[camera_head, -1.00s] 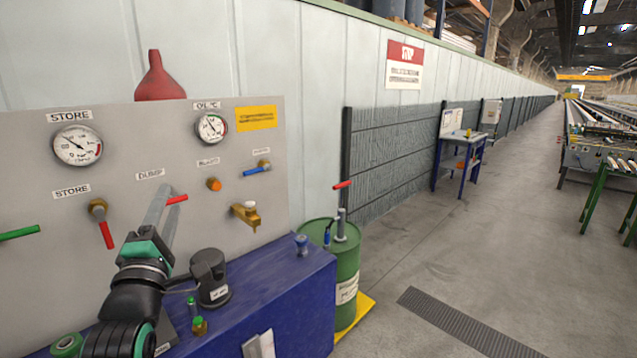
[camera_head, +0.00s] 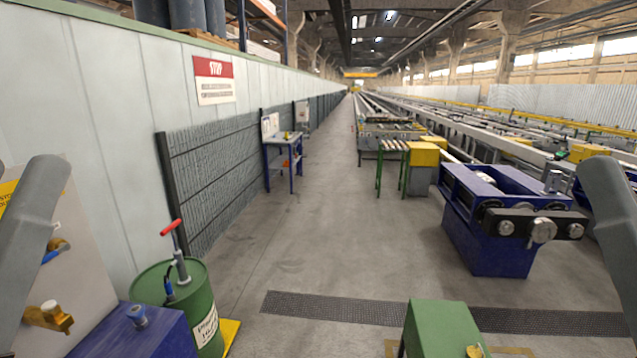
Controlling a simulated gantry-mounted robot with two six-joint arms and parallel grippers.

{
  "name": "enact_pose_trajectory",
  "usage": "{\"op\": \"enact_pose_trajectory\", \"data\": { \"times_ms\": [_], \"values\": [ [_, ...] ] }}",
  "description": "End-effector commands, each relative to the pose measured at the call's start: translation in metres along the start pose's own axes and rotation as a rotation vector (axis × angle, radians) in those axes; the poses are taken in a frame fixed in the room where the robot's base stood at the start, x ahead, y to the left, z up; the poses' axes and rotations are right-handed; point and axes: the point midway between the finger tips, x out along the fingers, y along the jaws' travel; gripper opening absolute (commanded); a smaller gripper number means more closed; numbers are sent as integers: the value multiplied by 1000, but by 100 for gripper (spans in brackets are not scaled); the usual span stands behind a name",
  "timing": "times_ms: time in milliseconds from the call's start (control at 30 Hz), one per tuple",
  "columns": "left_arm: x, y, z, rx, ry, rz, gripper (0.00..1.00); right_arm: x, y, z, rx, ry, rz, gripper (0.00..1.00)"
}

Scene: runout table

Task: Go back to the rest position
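Neither of my grippers shows in the head view. A grey link of my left arm rises along the left edge of the picture, in front of the valve panel (camera_head: 75,290). A matching grey link of my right arm stands at the right edge. Both links run out of the frame, so the grippers and anything in them are hidden.
A green drum (camera_head: 158,285) with a red-handled pump and a blue bench (camera_head: 130,335) stand at lower left. A green box (camera_head: 443,328) is at bottom centre, a blue roller machine (camera_head: 490,240) at right. The aisle floor (camera_head: 310,245) between is clear.

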Motion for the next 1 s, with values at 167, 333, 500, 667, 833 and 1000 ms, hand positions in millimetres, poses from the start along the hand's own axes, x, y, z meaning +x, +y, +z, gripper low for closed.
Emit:
{"op": "enact_pose_trajectory", "data": {
  "times_ms": [167,333,500,667,833,1000],
  "values": [
    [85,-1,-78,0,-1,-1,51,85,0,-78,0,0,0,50],
    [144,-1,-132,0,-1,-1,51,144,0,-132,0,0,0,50],
    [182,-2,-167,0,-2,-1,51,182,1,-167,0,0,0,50],
    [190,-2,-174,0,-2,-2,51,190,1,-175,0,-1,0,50],
    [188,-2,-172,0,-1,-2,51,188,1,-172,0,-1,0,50],
    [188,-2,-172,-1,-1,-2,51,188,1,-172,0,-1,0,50]
  ]
}}
